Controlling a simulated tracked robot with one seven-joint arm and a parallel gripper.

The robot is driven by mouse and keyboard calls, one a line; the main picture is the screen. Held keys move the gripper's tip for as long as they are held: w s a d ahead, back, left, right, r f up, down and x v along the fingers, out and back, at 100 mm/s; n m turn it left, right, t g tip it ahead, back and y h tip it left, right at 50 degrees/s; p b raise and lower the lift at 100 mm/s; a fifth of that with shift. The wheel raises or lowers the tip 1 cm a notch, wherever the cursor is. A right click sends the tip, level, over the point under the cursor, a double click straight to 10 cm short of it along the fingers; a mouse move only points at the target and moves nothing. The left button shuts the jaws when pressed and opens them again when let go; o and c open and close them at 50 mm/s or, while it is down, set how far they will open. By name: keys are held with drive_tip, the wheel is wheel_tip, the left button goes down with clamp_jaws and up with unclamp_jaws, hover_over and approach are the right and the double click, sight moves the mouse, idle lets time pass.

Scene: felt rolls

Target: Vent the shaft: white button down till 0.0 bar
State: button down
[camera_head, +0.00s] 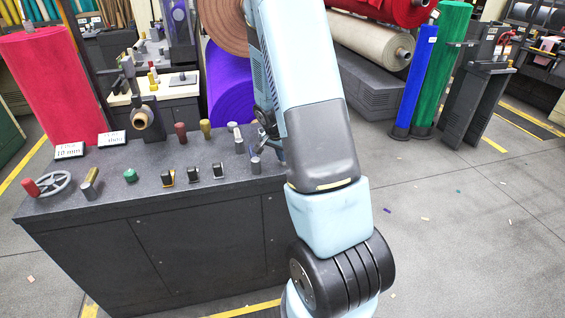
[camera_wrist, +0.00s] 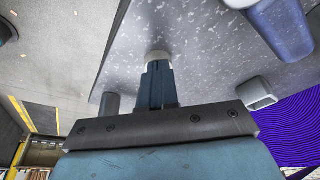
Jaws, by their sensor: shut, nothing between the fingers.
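My gripper (camera_wrist: 158,72) points at the grey speckled console top in the wrist view, its fingers together. A small pale, white-looking button (camera_wrist: 158,55) shows right at the fingertips; the fingers hide most of it, and I cannot tell how far down it is. In the head view my gripper (camera_head: 264,143) is at the right end of the console (camera_head: 150,205), partly hidden by my arm. Two small white signs, one (camera_head: 69,150) and another (camera_head: 112,139), stand at the console's back left; their readings are too small to read surely.
A grey handwheel with a red knob (camera_head: 50,184), a green button (camera_head: 130,175), several small switches (camera_head: 193,172) and a red knob (camera_head: 181,131) are on the console. A blue-grey cylinder (camera_wrist: 278,28) is near my gripper. A purple roll (camera_head: 229,88) stands behind. Floor at right is mostly clear.

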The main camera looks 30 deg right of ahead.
drive_tip(key=shift+r, duration=2.85)
drive_tip(key=v, duration=1.4)
drive_tip(key=s+a+r+n+t+y, duration=0.1)
drive_tip(key=s+a+r+n, duration=0.3)
drive_tip(key=s, duration=0.4)
drive_tip(key=s+a+r+n+t+y, duration=0.1)
drive_tip(key=s+a+r+n, duration=0.3)
drive_tip(key=s, duration=0.4)
drive_tip(key=s+a+r+n+t+y, duration=0.1)
drive_tip(key=s+a+r+n+t, duration=0.1)
drive_tip(key=s+a+r+n, duration=0.2)
drive_tip(key=s+a+r, duration=0.1)
drive_tip(key=s+a, duration=0.2)
drive_tip(key=s, duration=0.1)
drive_tip(key=shift+r, duration=0.3)
drive_tip(key=shift+s, duration=0.1)
